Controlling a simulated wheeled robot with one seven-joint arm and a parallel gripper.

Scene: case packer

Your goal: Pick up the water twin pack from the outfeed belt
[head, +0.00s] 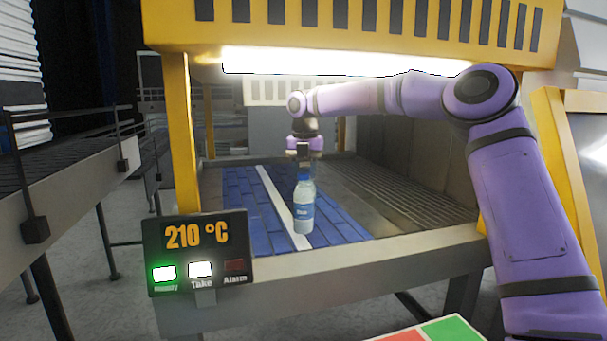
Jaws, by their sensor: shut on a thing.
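A clear water bottle with a blue cap and blue label (303,208) hangs upright below my gripper (303,166). My gripper is shut on its top, and the bottle is in front of the blue belt (240,205) in the picture. Only one bottle shows; a second one of a twin pack may be hidden behind it. I cannot tell whether its base touches the belt or is just above it. The gripper's fingertips are small and partly hidden by the cap.
A yellow hood (350,25) with a bright lamp spans above the belt. A yellow post (182,135) stands at left, and a display reading 210 °C (197,236) is at the front left. A metal roller surface (400,195) lies right of the belt. Another conveyor (60,190) runs at far left.

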